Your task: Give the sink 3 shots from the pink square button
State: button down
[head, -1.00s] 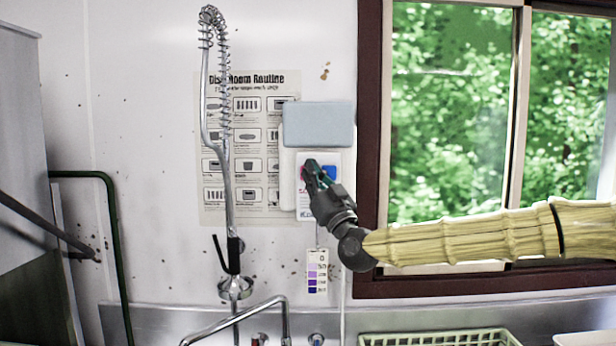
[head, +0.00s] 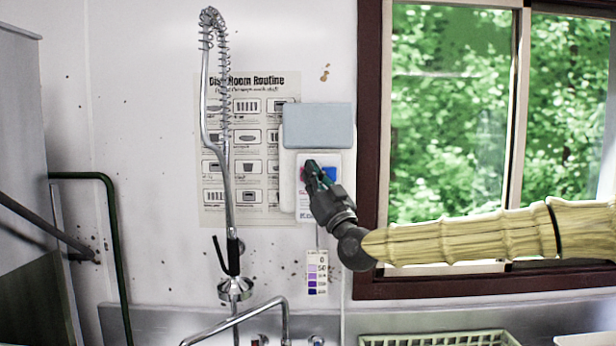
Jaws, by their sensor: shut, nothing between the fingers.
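A white wall dispenser (head: 290,190) with a grey-blue top cover (head: 318,125) hangs between the poster and the window. The pink button (head: 303,173) shows only as a thin edge at the left of my fingers. A blue button (head: 329,173) shows to the right of them. My gripper (head: 312,168) is shut and empty, its fingertips in front of the pink button. It hides most of that button, and I cannot tell whether it touches it. The sink's faucet (head: 285,315) shows at the bottom; the basin is out of view.
A tall spring-hose sprayer (head: 229,180) stands left of the dispenser, before a wall poster (head: 260,95). A colour strip card (head: 317,272) hangs below the dispenser. A pale green rack (head: 440,339) lies at the bottom right. A dark-framed window (head: 368,100) is on the right.

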jog(key=shift+w, duration=0.5)
dwell(0.6)
jog(key=shift+s+b, duration=0.15)
jog(key=shift+b, duration=0.15)
jog(key=shift+s+b, duration=0.5)
jog(key=shift+s, duration=0.55)
jog(key=shift+f+b, duration=0.1)
jog(key=shift+b, duration=0.4)
jog(key=shift+w+b, duration=0.35)
